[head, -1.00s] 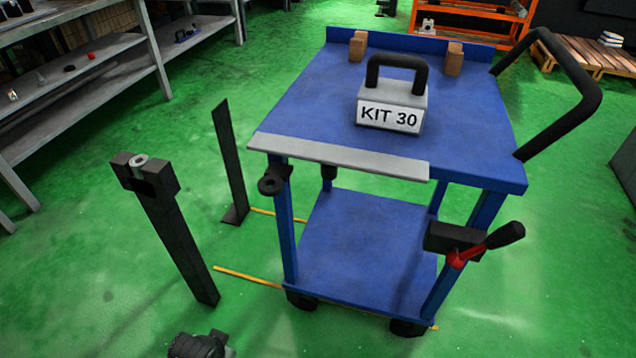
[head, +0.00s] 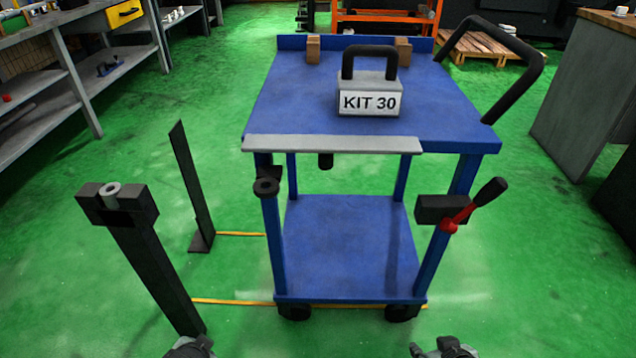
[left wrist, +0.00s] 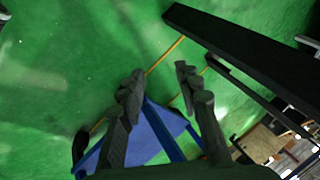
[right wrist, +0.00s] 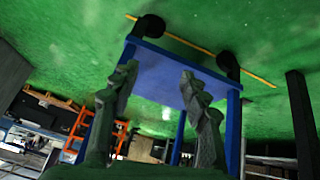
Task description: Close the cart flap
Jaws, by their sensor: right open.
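The blue cart (head: 365,250) stands in front of me, seen nearly square-on. A light grey flap (head: 330,145) runs along the near edge of its top; whether it is hinged or latched is too small to tell. A black bracket with a ring (head: 266,187) is on the left front post, and a red lever with a black grip (head: 470,207) is on the right one. My right gripper (head: 443,348) shows at the bottom edge, below and apart from the cart; its fingers are spread and empty in the right wrist view (right wrist: 158,76). My left gripper (left wrist: 160,74) is also open and empty.
A grey block marked KIT 30 (head: 369,97) and two wooden blocks sit on the cart top. Two dark posts (head: 145,260) stand on the floor left of the cart. A black push handle (head: 520,75) sticks out right.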

